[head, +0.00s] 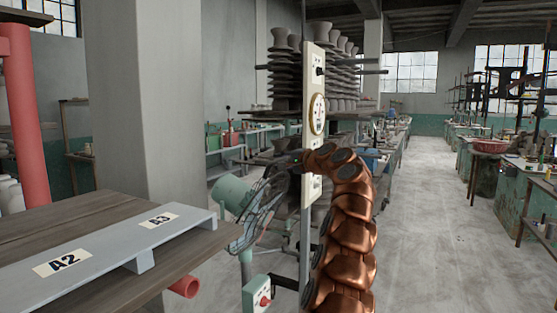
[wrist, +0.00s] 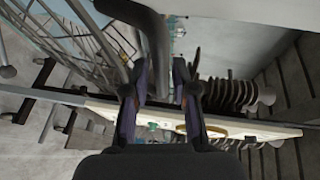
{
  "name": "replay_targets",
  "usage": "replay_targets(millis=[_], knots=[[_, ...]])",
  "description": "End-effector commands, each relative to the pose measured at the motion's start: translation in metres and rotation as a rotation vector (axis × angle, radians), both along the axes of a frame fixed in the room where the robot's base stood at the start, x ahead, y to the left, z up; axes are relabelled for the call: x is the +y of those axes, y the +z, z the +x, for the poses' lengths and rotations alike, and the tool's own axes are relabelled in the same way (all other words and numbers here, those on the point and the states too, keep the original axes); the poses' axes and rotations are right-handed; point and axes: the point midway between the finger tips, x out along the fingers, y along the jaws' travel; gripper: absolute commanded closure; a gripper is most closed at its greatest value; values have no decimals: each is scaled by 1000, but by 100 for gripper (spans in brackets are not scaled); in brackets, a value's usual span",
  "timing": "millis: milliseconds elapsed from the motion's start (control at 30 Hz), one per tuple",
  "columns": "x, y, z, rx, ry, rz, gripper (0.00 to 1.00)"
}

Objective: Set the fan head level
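The fan has a teal motor housing (head: 234,194) and a wire cage (head: 264,208), left of the white panel in the head view. The head looks tilted, its cage slanting from upper right to lower left. The cage also shows at the upper left in the wrist view (wrist: 75,40). My gripper (head: 289,162) is at the cage's upper edge, small and dark in the head view. In the wrist view its two fingers (wrist: 158,78) are apart. A dark curved bar (wrist: 150,28) reaches down between them; I cannot tell whether they touch it.
A tall white panel (head: 313,105) with dials stands by my arm and crosses behind the fingers in the wrist view. A control box with a red knob (head: 257,295) is below the fan. A wooden table (head: 195,255) bears a grey labelled board (head: 105,248).

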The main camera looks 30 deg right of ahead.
Motion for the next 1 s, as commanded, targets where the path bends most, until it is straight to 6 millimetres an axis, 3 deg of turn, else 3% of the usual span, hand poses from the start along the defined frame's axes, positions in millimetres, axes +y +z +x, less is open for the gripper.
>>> replay_targets(millis=[300,667,933,1000], knots=[[2,-1,14,-3,-1,0,73],[3,-2,16,-3,0,0,73],[3,-2,16,-2,1,0,100],[3,-2,16,-2,1,0,100]])
